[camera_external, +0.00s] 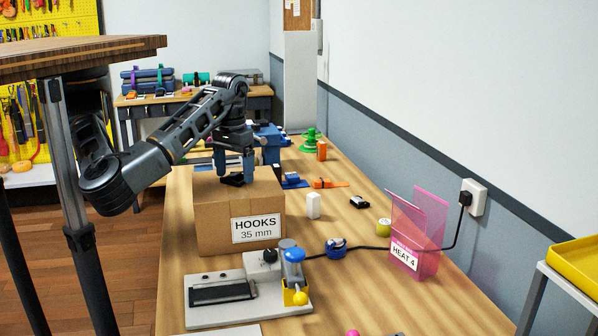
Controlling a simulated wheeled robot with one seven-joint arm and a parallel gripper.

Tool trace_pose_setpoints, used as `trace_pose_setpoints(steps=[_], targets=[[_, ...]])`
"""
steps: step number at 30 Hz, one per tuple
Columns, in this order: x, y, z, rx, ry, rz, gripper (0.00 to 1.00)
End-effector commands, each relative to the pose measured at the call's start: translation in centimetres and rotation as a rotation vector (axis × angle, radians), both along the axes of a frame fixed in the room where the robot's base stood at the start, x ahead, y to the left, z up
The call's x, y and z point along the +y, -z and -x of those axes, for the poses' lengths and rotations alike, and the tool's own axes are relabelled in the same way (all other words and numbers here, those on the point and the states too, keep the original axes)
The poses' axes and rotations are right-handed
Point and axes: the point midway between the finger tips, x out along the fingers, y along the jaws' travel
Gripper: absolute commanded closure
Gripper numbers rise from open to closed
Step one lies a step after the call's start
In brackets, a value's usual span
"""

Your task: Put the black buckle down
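A small black piece, which looks like the black buckle (232,180), sits between and just below the fingertips of my gripper (235,174). The two blue-grey fingers stand apart, one at each side of it, and seem to touch it. My gripper points down over the top of the cardboard box (212,232) labelled "HOOKS 35 mm". The buckle is at or very near the box top; I cannot tell whether it rests there. Another small black piece (359,202) lies on the wooden table, right of the box.
A grey fixture with a blue knob (293,256) stands in front of the box. A white block (313,205), a blue roll (336,246), a yellow-green roll (384,227) and a pink holder (416,240) stand to the right. A black cable crosses the table (400,310).

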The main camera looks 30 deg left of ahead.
Motion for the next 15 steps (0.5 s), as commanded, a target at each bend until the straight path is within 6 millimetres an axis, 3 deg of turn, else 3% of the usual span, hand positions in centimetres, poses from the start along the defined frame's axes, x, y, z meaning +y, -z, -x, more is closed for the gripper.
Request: trace_pose_setpoints(steps=[3,10,15], targets=[[0.0,0.0,0.0,0.000,0.000,0.000,0.06],[0.0,-0.1,0.0,0.000,0.000,0.000,0.06],[-0.1,-1.7,0.0,0.001,0.001,0.002,0.06]])
